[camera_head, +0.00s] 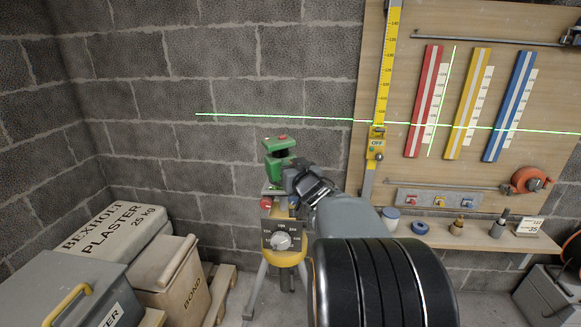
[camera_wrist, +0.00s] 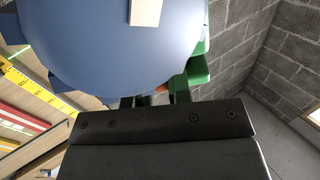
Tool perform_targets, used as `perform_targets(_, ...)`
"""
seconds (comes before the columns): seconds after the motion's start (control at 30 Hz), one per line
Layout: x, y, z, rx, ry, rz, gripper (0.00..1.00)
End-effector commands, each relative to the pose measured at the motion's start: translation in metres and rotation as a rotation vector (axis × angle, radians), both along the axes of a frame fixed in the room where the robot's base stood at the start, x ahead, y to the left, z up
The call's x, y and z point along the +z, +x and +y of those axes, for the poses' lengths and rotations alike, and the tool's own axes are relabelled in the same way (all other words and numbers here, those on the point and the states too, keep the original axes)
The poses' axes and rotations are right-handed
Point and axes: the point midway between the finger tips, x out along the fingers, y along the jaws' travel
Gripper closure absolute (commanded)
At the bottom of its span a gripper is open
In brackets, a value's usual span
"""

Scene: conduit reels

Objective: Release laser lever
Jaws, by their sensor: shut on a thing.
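The green laser unit (camera_head: 278,158) sits on a yellow-headed tripod (camera_head: 284,256) in front of the block wall. My gripper (camera_head: 295,177) reaches in from the right and is at the unit's right side. In the wrist view, the fingertips of my gripper (camera_wrist: 153,98) are close together on a small part, which I take for the lever; the lever is mostly hidden. A small orange patch (camera_wrist: 161,88) shows just beyond the fingers. A large blue rounded body (camera_wrist: 95,50) fills much of the wrist view, with green parts (camera_wrist: 200,70) beside it.
A bright green laser line (camera_head: 250,115) slants slightly down rightward across wall and board. The wooden board (camera_head: 410,25) carries a yellow scale (camera_head: 387,70) and red, yellow and blue strips. A shelf (camera_head: 475,238) is right.

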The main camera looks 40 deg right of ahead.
Motion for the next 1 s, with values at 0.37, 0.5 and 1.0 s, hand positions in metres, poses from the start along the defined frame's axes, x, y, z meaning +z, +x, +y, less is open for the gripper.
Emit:
perform_targets(0.37,-0.0013,-0.0006,-0.0014,-0.005,0.001,0.004,1.00)
perform_targets(0.5,-0.0012,-0.0006,-0.0015,-0.005,0.001,0.004,1.00)
perform_targets(1.0,-0.0004,0.0003,-0.0001,0.000,0.000,0.001,0.56)
